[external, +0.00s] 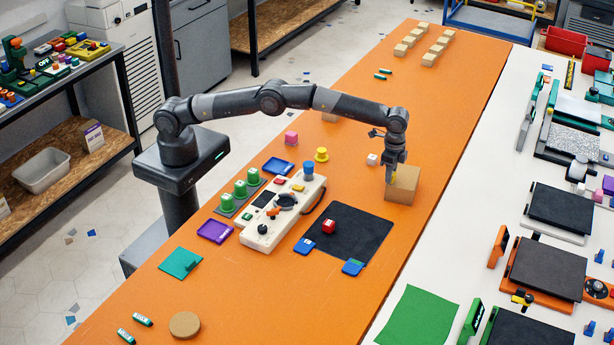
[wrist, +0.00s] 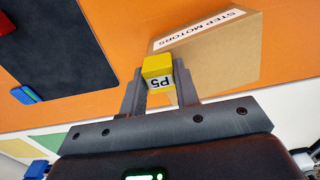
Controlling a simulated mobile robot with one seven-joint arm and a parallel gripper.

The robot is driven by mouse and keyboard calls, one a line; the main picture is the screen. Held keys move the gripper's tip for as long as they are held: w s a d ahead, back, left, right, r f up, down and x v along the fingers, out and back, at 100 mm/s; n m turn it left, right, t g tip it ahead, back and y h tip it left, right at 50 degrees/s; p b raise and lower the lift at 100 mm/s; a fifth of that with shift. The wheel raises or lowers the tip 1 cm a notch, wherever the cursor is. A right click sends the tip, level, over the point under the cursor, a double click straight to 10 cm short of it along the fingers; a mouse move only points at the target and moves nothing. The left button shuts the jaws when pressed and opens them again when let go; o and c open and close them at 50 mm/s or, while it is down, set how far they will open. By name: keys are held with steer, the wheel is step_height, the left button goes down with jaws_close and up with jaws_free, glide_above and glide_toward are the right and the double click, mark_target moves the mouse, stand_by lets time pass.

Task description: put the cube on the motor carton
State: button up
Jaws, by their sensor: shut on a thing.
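My gripper (external: 384,176) is shut on a yellow cube (wrist: 158,68) marked P5, held between both fingertips in the wrist view. The motor carton (external: 402,188) is a brown box on the orange table. In the wrist view the carton (wrist: 218,62) carries a white STEP MOTORS label, and the cube overlaps its left part. In the external view my gripper is at the carton's left edge, pointing down. The cube is mostly hidden there, and I cannot tell whether it touches the carton.
A black mat (external: 362,240) with a red cube (external: 328,226) lies left of the carton. A cream control panel (external: 262,232) is near the mat. The table right of the carton is clear.

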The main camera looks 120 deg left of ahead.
steer(key=shift+f, duration=0.45)
steer(key=shift+f, duration=0.15)
steer(key=o, duration=0.9)
steer(key=shift+o, duration=0.2)
steer(key=shift+r, duration=3.9)
steer(key=shift+r, duration=0.15)
